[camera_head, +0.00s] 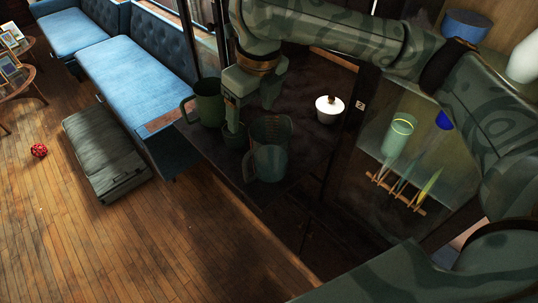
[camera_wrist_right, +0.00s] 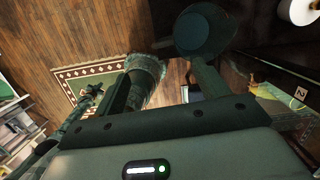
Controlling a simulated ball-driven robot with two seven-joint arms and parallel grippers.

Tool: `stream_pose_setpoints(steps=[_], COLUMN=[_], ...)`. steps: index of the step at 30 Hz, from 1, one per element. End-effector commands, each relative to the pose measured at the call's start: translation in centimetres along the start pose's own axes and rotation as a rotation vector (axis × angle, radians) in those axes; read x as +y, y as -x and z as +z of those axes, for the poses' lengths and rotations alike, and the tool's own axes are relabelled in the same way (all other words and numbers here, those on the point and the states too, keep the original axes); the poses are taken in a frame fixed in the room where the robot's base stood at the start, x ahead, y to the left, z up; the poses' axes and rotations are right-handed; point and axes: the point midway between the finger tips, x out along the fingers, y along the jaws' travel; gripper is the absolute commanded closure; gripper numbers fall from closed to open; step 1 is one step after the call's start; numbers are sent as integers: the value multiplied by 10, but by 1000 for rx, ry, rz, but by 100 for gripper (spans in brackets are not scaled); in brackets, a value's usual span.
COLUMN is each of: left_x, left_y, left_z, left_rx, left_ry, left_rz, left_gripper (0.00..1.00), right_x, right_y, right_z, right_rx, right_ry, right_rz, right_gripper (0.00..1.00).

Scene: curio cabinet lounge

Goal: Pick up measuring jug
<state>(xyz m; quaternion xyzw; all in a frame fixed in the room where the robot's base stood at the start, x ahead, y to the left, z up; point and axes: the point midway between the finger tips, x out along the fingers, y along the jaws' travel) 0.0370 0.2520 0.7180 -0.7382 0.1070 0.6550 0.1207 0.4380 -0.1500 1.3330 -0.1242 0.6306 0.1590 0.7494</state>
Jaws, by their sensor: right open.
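The measuring jug (camera_head: 268,160) is a see-through grey-green vessel on a dark shelf top (camera_head: 215,152). The gripper is open. I cannot tell whether a finger touches the cup. In the right wrist view, a round dark green vessel (camera_wrist_right: 207,30) lies beyond the right-hand finger of my right gripper (camera_wrist_right: 162,85), and a green cylinder shows between the fingers. No grip on the jug shows. My left gripper is not in view.
A green mug (camera_head: 209,102) stands close left of my right gripper. A white lidded pot (camera_head: 329,108) stands farther right. A glass case (camera_head: 400,150) holds a green cylinder and slim tools. A blue bench (camera_head: 135,75) and a dark green case (camera_head: 104,150) are at left.

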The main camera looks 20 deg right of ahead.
Motion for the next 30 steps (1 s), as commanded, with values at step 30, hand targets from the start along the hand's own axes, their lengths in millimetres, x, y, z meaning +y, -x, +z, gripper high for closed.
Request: stream_pose_setpoints(steps=[30], left_x=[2], left_y=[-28], left_z=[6], left_rx=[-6], left_ry=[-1], left_rz=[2], left_gripper=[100], right_x=[-4], right_y=[-142], right_z=[-11], right_rx=[28], right_ry=[47], right_rz=[-5], right_gripper=[26])
